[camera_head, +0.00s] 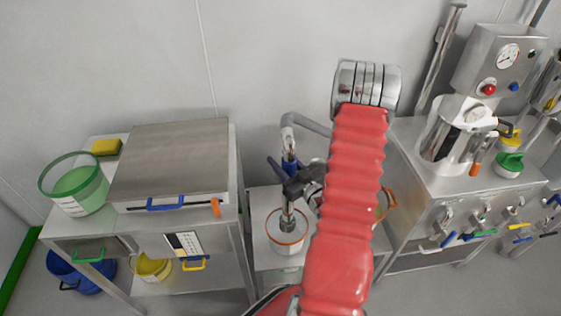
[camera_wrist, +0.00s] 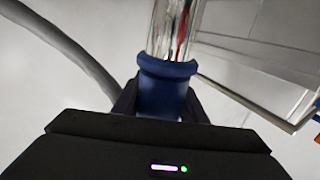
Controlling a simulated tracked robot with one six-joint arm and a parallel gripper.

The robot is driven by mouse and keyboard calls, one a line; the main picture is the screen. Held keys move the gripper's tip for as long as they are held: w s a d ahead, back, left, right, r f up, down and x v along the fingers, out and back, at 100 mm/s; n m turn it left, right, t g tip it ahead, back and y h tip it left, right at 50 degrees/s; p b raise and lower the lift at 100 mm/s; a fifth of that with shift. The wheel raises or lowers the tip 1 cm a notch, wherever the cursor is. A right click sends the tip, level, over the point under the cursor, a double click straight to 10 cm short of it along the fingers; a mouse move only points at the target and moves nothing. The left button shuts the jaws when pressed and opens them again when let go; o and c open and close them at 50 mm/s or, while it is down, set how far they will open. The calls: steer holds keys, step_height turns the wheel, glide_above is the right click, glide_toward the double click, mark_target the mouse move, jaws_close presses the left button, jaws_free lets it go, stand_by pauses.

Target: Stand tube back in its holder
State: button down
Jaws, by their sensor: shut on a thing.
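The tube (camera_head: 287,206) is steel-coloured and clear, with a blue collar and a grey hose curving from its top. My gripper (camera_head: 291,180) is shut on the blue part of the tube, which stands near upright. In the wrist view the blue collar (camera_wrist: 167,70) sits between my fingers, with the clear section and a red strip inside it beyond. The tube's lower end is over or inside a white container with an orange rim (camera_head: 283,247) on the low table. I cannot tell whether it touches the bottom. No other holder is clearly identifiable; my arm hides part of the middle.
A steel box (camera_head: 170,160) stands on the left cart beside a green-rimmed tub (camera_head: 77,190) and a yellow sponge (camera_head: 106,147). A steel cabinet with a gauge (camera_head: 508,55) and a white canister (camera_head: 455,130) stand right. Another orange-rimmed vessel (camera_head: 388,202) is partly behind my arm.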

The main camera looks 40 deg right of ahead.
mark_target(286, 135)
steer(key=shift+r, duration=0.1)
steer(key=r, duration=0.7)
steer(key=w+d+r, duration=0.1)
steer(key=r, duration=0.3)
steer(key=shift+s+a+r, duration=0.15)
steer(key=shift+r, duration=1.35)
steer(key=shift+s+a+r, duration=0.2)
steer(key=shift+r, duration=1.25)
steer(key=shift+s+a+r, duration=0.15)
steer(key=shift+r, duration=1.35)
steer(key=shift+d, duration=0.1)
